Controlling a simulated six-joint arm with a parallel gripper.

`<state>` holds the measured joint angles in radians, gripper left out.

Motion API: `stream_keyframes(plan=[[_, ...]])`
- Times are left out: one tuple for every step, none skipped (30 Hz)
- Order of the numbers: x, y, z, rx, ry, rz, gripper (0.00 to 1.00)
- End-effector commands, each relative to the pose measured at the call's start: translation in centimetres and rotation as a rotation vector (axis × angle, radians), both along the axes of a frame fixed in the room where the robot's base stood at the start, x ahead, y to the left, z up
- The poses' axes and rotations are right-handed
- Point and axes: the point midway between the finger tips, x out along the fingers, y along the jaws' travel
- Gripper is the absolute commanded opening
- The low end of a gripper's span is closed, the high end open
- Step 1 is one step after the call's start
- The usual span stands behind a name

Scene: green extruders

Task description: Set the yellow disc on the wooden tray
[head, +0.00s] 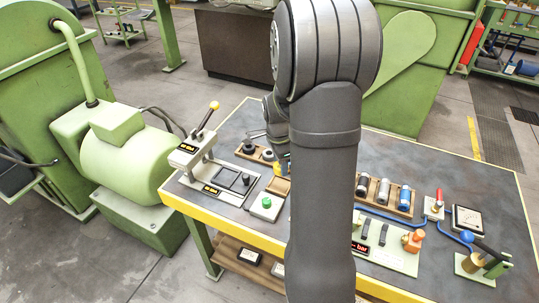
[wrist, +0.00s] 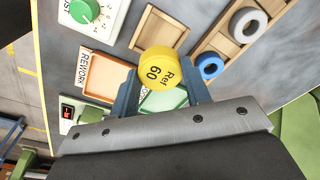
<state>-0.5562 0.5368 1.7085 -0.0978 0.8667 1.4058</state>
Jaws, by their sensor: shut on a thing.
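The yellow disc (wrist: 160,68), marked "Ref 60", is between the two blue fingers of my gripper (wrist: 162,82) in the wrist view. The gripper is shut on it. The wooden tray (wrist: 157,28) is a pale, square, empty-looking tray just above the disc in that picture. The disc overlaps the view near the tray's lower edge; I cannot tell its height. In the head view my gripper (head: 283,161) is small and partly hidden behind my arm.
In the wrist view, an orange tray marked "REWORK" (wrist: 104,76) is left of the disc and a green tray (wrist: 166,99) is below it. A wooden rack (wrist: 224,43) with a blue ring (wrist: 209,66) and a grey ring (wrist: 248,25) is right. A green knob (wrist: 85,10) is upper left.

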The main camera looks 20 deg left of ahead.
Motion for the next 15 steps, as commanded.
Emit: stream_keyframes(plan=[[0.0, 0.0, -0.4, -0.001, 0.001, 0.0, 0.17], [-0.1, 0.0, -0.7, -0.001, 0.002, 0.0, 0.17], [0.0, 0.0, -1.1, -0.001, 0.002, 0.0, 0.17], [-0.1, 0.0, -1.5, -0.001, 0.002, 0.0, 0.17], [-0.1, 0.0, -1.8, -0.002, 0.004, 0.0, 0.17], [-0.1, 0.0, -2.3, -0.002, 0.004, 0.0, 0.17], [-0.1, 0.0, -2.7, -0.001, 0.002, 0.0, 0.17], [-0.1, 0.0, -3.0, -0.001, 0.003, -0.001, 0.17], [-0.1, 0.0, -3.5, -0.001, 0.003, -0.001, 0.17], [-0.1, 0.0, -3.9, -0.001, 0.003, -0.001, 0.17], [-0.1, 0.1, -4.2, -0.001, 0.002, -0.001, 0.17], [-0.1, 0.0, -4.6, -0.001, 0.002, -0.001, 0.17], [-0.1, 0.1, -4.9, -0.001, 0.003, -0.001, 0.17], [-0.1, 0.1, -5.2, -0.001, 0.002, -0.001, 0.17], [0.0, 0.1, -5.6, -0.001, 0.002, -0.001, 0.17]])
